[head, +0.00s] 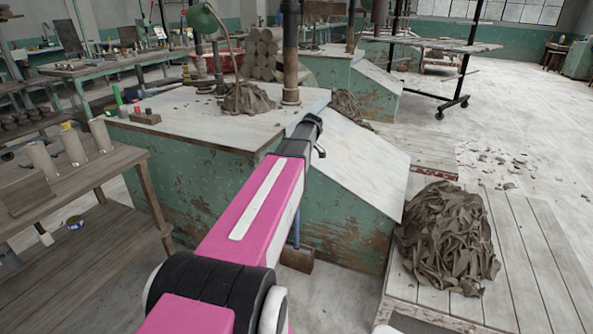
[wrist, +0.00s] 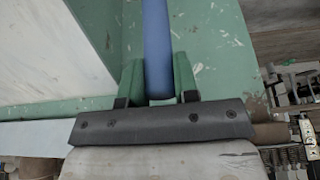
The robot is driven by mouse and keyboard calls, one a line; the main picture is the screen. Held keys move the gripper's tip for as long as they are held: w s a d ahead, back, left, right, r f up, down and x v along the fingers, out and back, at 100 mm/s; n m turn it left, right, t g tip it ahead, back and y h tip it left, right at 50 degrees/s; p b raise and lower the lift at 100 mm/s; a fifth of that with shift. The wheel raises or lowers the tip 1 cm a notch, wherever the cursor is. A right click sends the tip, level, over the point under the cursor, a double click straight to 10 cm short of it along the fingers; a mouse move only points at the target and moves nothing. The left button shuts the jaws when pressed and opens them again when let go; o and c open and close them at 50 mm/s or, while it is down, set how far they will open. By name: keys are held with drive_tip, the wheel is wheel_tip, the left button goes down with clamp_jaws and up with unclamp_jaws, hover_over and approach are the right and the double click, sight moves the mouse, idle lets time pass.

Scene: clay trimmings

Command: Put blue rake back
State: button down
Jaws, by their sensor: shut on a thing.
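The blue rake shows in the wrist view as a smooth blue handle (wrist: 157,40) running up from between my green fingers. My gripper (wrist: 158,78) is shut on this handle. Only part of the handle shows there; no rake head can be made out. In the head view a short thin blue length (head: 296,229) shows just beside my pink arm, low in front of the green bench's side, probably the same handle.
The green bench (head: 190,176) with pale top and sloping side panel (head: 358,165) stands close ahead. A brown block (head: 297,259) sits low beside it. A clay trimmings heap (head: 447,238) lies on planks at right. A wooden shelf (head: 100,240) stands left. Open floor (head: 540,150) lies far right.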

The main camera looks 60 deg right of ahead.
drive_tip(key=shift+f, duration=2.85)
drive_tip(key=c, duration=0.9)
unclamp_jaws()
drive_tip(key=shift+f, duration=0.1)
drive_tip(key=shift+o, duration=0.2)
drive_tip(key=v, duration=1.2)
